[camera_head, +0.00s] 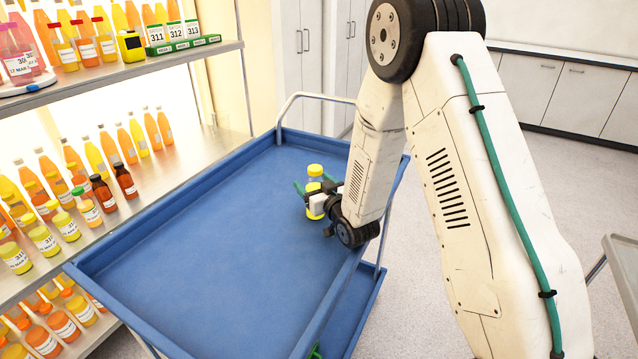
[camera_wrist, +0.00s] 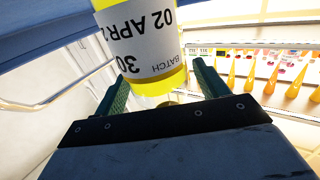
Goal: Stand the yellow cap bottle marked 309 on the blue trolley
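A yellow cap bottle (camera_head: 315,171) stands upright over the right part of the blue trolley (camera_head: 215,235), near its right rim. It seems to rest on the trolley top. In the wrist view its label (camera_wrist: 140,37) is upside down and shows "30", "BATCH" and "02 APR"; the last digit is out of sight. My gripper (camera_head: 314,186) has its green fingers on either side of the bottle's upper part. In the wrist view the fingers (camera_wrist: 160,70) are spread, with a narrow gap at the right finger.
A lit shelf (camera_head: 215,150) on the left holds rows of juice bottles, with a green rack (camera_head: 185,46) of numbered labels on top. The trolley top is otherwise bare. Its metal handle (camera_head: 300,97) rises at the far end. A grey table (camera_head: 622,262) is at the right edge.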

